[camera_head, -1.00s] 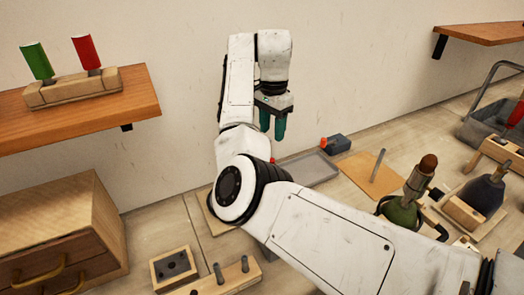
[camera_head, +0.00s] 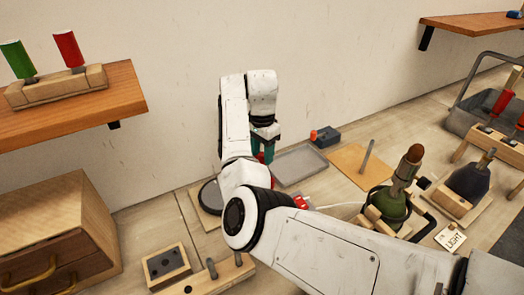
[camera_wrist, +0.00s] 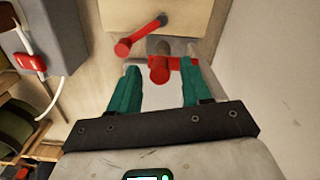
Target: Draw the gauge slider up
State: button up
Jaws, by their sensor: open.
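My gripper (camera_head: 264,155) reaches down beside the wall, partly hidden behind my arm. In the wrist view its two teal fingers (camera_wrist: 162,80) are open. A red knob (camera_wrist: 160,70) shows between the fingertips, with a red bar to its right; I cannot tell if the fingers touch it. A red lever (camera_wrist: 138,37) lies just beyond, at a pale wooden block (camera_wrist: 165,15). I cannot tell for sure which red part is the gauge slider. No gauge scale is readable.
A grey box with a red switch (camera_wrist: 30,62) stands left in the wrist view. The wall (camera_wrist: 275,80) is close on the right. In the head view, a grey tray (camera_head: 300,167), a dark block with a red knob (camera_head: 325,136) and a green lamp piece (camera_head: 390,203) stand rightward.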

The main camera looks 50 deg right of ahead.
grip_shut()
dwell(0.3)
jog(key=shift+r, duration=0.1)
